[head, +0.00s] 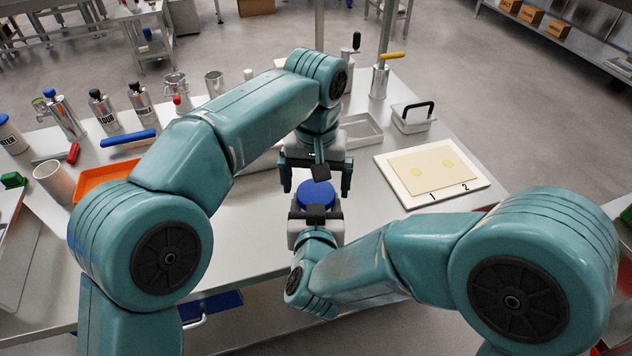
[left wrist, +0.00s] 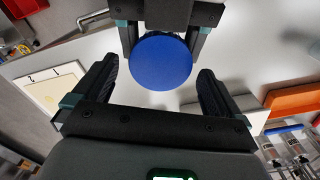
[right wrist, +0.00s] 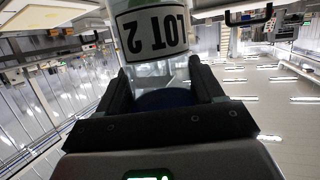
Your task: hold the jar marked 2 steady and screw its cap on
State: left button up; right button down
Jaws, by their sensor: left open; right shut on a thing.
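The jar, labelled LOT 2 (right wrist: 155,32), appears upside down in the right wrist view, clear with a white label. My right gripper (right wrist: 160,85) is shut on it. The blue cap (head: 316,192) is at the jar's top and shows as a full round disc in the left wrist view (left wrist: 160,76). I cannot tell how tightly it sits. My left gripper (head: 318,180) points down over the cap, open, its fingers apart on either side and not visibly touching it. The right gripper, seen in the head view (head: 316,215), hides most of the jar.
A white board (head: 404,187) with a pasta sheet (head: 435,180) marked 1 and 2 lies right. An orange tray (head: 95,183), a blue-handled tool (head: 128,138) and several canisters stand left. The table between the jar and board is clear.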

pick_arm(q)
jog(key=shift+r, duration=1.9)
jog(key=shift+c, duration=0.4)
jog(key=shift+r, duration=0.3)
jog(key=shift+s+r, duration=0.15)
jog(key=shift+r, duration=0.6)
jog(key=shift+s+r, duration=0.1)
jog(key=shift+r, duration=0.6)
jog(key=shift+f, duration=0.15)
jog(key=shift+f, duration=3.9)
